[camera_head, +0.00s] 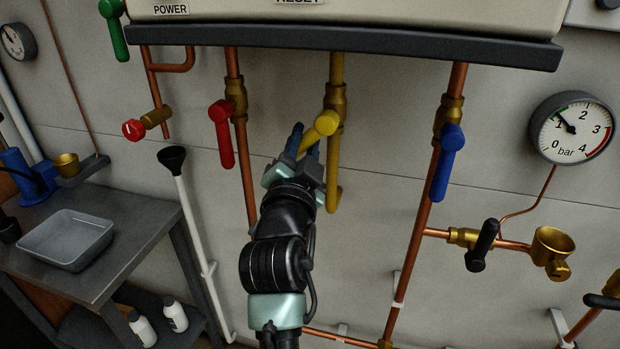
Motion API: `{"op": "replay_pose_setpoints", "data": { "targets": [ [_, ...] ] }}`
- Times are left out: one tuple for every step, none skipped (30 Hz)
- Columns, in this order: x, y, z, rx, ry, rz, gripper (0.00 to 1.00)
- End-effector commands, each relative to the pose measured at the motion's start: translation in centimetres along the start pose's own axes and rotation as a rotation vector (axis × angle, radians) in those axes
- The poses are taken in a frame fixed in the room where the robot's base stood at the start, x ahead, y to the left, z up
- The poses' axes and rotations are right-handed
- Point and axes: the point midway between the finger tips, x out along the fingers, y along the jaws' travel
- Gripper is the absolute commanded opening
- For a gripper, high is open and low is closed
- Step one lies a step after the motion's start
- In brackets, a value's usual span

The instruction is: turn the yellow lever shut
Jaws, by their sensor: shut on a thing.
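The yellow lever (317,129) sits on a brass valve on the yellow pipe (336,75), below the boiler casing. From its round hub at the upper right, the lever slants down and left, at an angle to the upright pipe. My gripper (305,147) is at the lever, with one blue-grey finger on each side of its lower part. It is shut on the lever. The fingers and gripper body hide the lever's lower end.
A red lever (221,130) hangs to the left and a blue lever (447,160) to the right, both pointing down. A pressure gauge (572,128) is at the far right. A bench (120,215) with a grey tray (66,240) stands at the left.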

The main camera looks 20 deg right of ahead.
Motion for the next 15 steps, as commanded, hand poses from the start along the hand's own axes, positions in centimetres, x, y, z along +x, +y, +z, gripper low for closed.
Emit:
{"op": "replay_pose_setpoints", "data": {
  "targets": [
    [-0.1,0.3,0.9,0.042,0.007,-0.005,0.00],
    [-0.1,0.2,0.9,0.066,0.011,-0.005,0.00],
    [-0.1,0.0,0.8,0.098,0.018,-0.004,0.00],
    [-0.1,-0.1,0.8,0.123,0.022,-0.005,0.00],
    [0.0,-0.3,0.8,0.147,0.028,-0.005,0.00],
    [0.0,-0.4,0.8,0.181,0.034,-0.004,0.00],
    [0.0,-0.6,0.7,0.205,0.039,-0.005,0.00],
    [0.1,-0.7,0.7,0.231,0.045,-0.004,0.00],
    [0.1,-0.9,0.6,0.266,0.050,-0.004,0.00],
    [0.1,-1.1,0.6,0.294,0.056,-0.004,0.00],
    [0.2,-1.2,0.5,0.321,0.061,-0.004,0.00],
    [0.2,-1.4,0.5,0.358,0.068,-0.003,0.00],
    [0.2,-1.5,0.4,0.385,0.074,-0.003,0.00],
    [0.3,-1.7,0.3,0.413,0.078,-0.003,0.00],
    [0.3,-1.9,0.1,0.448,0.086,-0.003,0.00]
  ]
}}
